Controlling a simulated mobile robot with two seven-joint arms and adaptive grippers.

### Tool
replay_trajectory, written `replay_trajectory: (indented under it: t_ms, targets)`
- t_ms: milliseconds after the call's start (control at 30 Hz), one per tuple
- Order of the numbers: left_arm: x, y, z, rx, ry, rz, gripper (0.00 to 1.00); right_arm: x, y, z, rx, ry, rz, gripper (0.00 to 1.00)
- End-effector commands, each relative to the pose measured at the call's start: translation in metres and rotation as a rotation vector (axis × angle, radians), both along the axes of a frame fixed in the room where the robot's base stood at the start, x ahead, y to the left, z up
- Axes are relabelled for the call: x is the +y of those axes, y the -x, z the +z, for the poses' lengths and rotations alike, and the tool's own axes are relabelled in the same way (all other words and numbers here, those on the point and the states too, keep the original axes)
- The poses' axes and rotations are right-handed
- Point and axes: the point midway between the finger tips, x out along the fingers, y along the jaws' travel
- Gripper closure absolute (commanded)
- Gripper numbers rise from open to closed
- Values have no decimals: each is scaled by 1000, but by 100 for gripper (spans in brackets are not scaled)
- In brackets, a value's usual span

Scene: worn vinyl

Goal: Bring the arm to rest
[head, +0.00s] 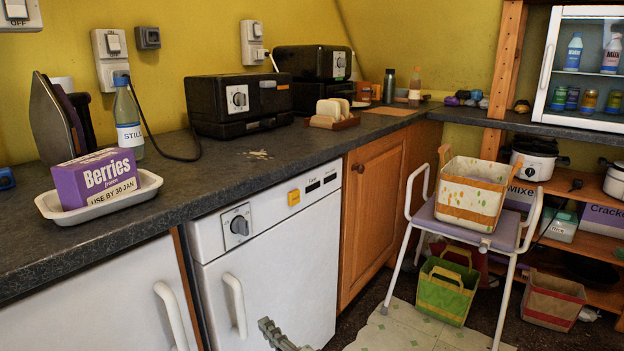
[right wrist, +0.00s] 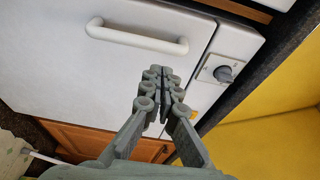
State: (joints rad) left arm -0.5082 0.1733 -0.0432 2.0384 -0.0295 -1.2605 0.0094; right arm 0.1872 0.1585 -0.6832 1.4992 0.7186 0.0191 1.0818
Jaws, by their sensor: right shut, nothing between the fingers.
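My right gripper (head: 268,328) shows at the bottom edge of the head view, low in front of the white appliance (head: 280,255). Only its fingers show there; the rest of the arm is out of the picture. In the right wrist view my right gripper (right wrist: 160,72) is shut, with its grey fingers together and nothing between them. Behind the fingers are the appliance's white front (right wrist: 60,70), its bar handle (right wrist: 138,37) and its knob (right wrist: 223,73). I cannot tell the exact gap between fingers and front. My left gripper is not in view.
The dark worktop (head: 225,180) holds a purple Berries box (head: 100,178) on a white tray (head: 60,213), an iron and a bottle. A stool (head: 465,230) with a basket stands to the right. A green basket (head: 446,290) is on the floor.

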Motion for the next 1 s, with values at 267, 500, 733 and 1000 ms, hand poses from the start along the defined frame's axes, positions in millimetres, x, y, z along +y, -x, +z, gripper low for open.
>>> replay_trajectory:
  t_ms: [267,500,733,1000]
  targets:
    - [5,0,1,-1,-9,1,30,-117,-11,-57,2,230,-47,100]
    - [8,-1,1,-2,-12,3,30,-207,-16,-81,1,396,-79,100]
    - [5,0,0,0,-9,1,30,-247,27,-124,25,745,-4,100]
    - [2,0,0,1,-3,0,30,-333,115,-175,104,1377,206,100]
